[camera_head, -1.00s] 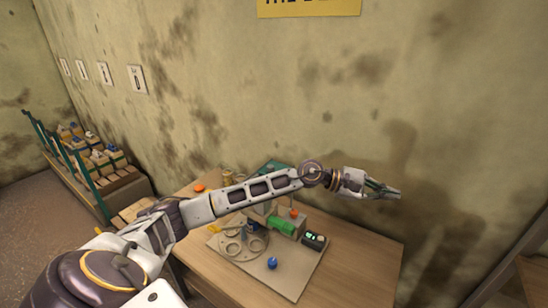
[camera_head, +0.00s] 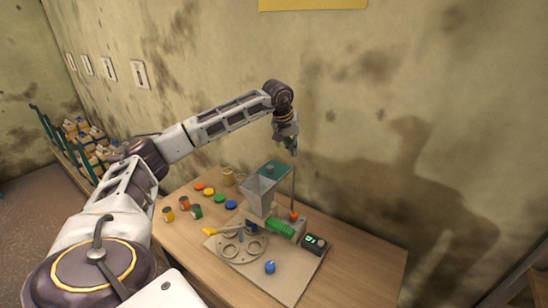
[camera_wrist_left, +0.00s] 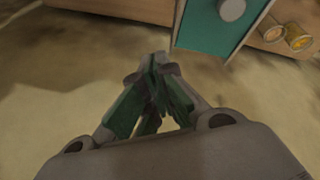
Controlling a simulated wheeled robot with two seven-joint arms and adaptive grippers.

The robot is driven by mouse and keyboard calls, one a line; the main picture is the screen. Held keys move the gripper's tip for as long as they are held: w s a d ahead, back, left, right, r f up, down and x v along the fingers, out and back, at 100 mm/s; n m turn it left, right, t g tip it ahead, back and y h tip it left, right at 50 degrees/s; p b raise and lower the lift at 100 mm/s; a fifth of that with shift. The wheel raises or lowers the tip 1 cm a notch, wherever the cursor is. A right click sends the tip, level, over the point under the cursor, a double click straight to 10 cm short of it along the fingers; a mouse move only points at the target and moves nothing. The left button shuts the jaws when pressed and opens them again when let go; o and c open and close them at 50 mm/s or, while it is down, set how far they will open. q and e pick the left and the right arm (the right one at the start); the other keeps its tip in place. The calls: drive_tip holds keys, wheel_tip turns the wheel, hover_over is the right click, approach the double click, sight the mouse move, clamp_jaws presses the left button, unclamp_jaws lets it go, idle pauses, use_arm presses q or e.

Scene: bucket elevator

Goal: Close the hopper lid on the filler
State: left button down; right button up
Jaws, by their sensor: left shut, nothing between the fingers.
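The filler's grey hopper (camera_head: 259,193) stands at the back of the board on the table. A teal lid (camera_head: 281,171) with a grey knob shows at the hopper's top; I cannot tell its exact angle. The lid (camera_wrist_left: 207,30) and its round knob (camera_wrist_left: 232,9) also show at the top of the left wrist view. My left gripper (camera_head: 293,152) points down, a little above and right of the lid, apart from it. Its green-padded fingers (camera_wrist_left: 157,62) are shut and empty. My right gripper is not in view.
The filler's board (camera_head: 288,284) carries a round plate with rings (camera_head: 229,251), a green cylinder (camera_head: 281,228), a blue ball (camera_head: 270,267) and a small display box (camera_head: 314,243). Several coloured caps and cups lie at the table's left. The table's right side (camera_head: 360,275) is clear.

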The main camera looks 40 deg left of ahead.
use_arm(q)
drive_tip(key=s+a+r+g+y, duration=0.1)
drive_tip(key=s+a+r+y, duration=0.1)
drive_tip(key=a, duration=0.6)
drive_tip(key=shift+a+r, duration=0.15)
drive_tip(key=shift+r, duration=0.4)
drive_tip(key=shift+s, duration=0.1)
drive_tip(key=p, duration=0.1)
hover_over(273, 163)
wheel_tip(273, 163, down, 9)
drive_tip(key=shift+a+f, duration=0.1)
drive_tip(key=shift+f, duration=0.05)
drive_tip(key=shift+s+d+p, duration=0.4)
drive_tip(key=shift+s+d, duration=0.1)
drive_tip(key=shift+s, duration=0.3)
drive_tip(key=shift+s+d+p, duration=0.35)
drive_tip(key=shift+s+d, duration=0.15)
drive_tip(key=shift+s, duration=0.25)
drive_tip(key=shift+f, duration=0.1)
